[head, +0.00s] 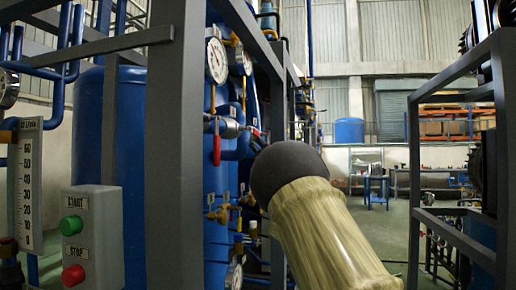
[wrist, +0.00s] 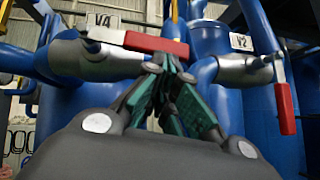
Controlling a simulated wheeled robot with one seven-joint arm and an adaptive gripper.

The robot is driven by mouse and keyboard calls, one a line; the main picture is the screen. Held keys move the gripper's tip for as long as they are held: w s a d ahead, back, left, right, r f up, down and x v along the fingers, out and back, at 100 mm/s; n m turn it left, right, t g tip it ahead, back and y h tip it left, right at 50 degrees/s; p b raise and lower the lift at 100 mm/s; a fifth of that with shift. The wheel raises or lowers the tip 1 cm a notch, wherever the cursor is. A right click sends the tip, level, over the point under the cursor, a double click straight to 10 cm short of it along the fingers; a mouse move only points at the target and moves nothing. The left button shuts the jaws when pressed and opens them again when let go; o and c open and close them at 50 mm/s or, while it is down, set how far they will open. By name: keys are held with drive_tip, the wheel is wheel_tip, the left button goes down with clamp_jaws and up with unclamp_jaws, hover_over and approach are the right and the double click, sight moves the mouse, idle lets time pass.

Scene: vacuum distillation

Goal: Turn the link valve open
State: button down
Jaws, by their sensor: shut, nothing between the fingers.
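In the wrist view, a red lever handle (wrist: 157,43) lies nearly level on a silver valve beside the tag V4 (wrist: 103,20). A second red handle (wrist: 285,98) hangs down from a silver valve beside the tag V2 (wrist: 241,42). No tag reads "link", so I cannot tell which is the link valve. My gripper (wrist: 168,62) is shut and empty, its green-and-black fingertips right at the underside of the V4 handle; I cannot tell if they touch.
Blue tanks and pipes stand close behind the valves. In the head view, a grey frame post (head: 180,150) stands left of the valves, with gauges (head: 216,60) above. A start/stop box (head: 92,238) is at lower left. Another frame (head: 455,235) stands right; open floor lies between.

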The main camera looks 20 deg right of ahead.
drive_tip(key=shift+a, duration=0.15)
drive_tip(key=f+b+v, duration=0.1)
drive_tip(key=v, duration=0.5)
drive_tip(key=w+a+f+b+v, duration=0.1)
drive_tip(key=b+v, duration=0.1)
drive_tip(key=v, duration=0.5)
drive_tip(key=shift+w, duration=0.3)
